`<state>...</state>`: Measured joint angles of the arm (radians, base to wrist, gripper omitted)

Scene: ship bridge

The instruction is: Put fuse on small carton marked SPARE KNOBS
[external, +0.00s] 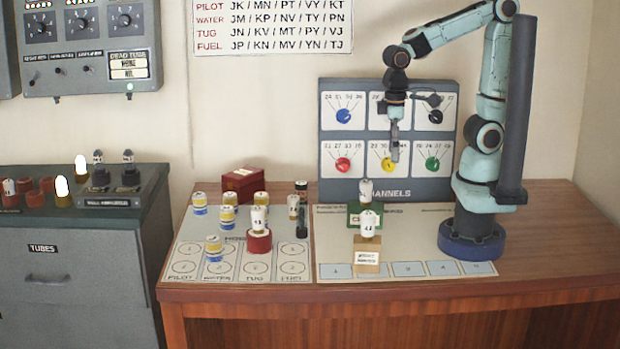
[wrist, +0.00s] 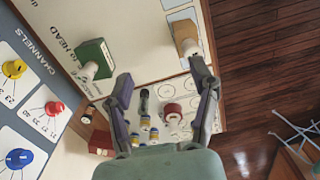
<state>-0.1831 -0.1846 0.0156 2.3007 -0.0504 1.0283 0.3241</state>
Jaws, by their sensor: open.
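My gripper (external: 394,156) hangs in front of the dial panel, above the table, with nothing between its fingers. In the wrist view its two fingers (wrist: 162,76) are spread apart. A dark slim cylinder (external: 301,226), perhaps the fuse, stands among the pieces on the left sheet; it also shows in the wrist view (wrist: 144,101). A small tan carton (external: 367,261) with a white label stands at the front of the right sheet; its print is too small to read. A white tube (external: 369,224) stands on it. The tan carton is in the wrist view (wrist: 185,35) too.
A green block (external: 354,220) with a white tube stands behind the tan carton. A red round holder (external: 259,243) carries another white tube, with several banded cylinders around it. A dark red box (external: 238,188) is behind them. The right sheet is clear near my base.

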